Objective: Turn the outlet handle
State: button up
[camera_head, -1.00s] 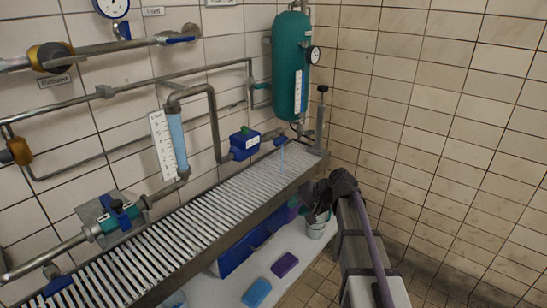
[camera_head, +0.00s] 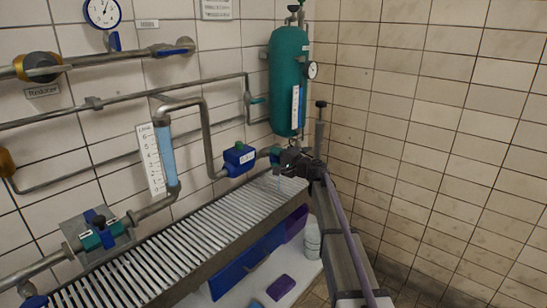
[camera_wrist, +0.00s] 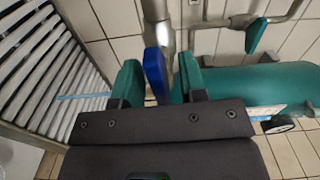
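The blue outlet handle (camera_wrist: 155,74) shows in the wrist view, standing between the two green fingers of my gripper (camera_wrist: 158,84). The fingers are apart, one on each side of it. I cannot tell whether either finger touches it. In the head view my gripper (camera_head: 292,160) is at the pipe end above the far end of the grate and hides most of the handle there. A thin light-blue stream (camera_wrist: 82,96) shows over the grate to the left in the wrist view.
The slatted metal grate (camera_head: 190,235) runs below the pipes. A teal tank (camera_head: 288,80) with a gauge (camera_head: 312,70) hangs close by, and fills the right of the wrist view. A grey pipe (camera_wrist: 158,12) runs beyond the handle. A blue pump-like box (camera_head: 238,158) sits left of my gripper.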

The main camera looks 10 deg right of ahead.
jog(key=shift+w+a, duration=0.4)
jog(key=shift+w, duration=0.05)
grip_shut()
jog(key=shift+n, duration=0.6)
grip_release()
jog(key=v, duration=1.1)
jog(key=shift+a, duration=0.1)
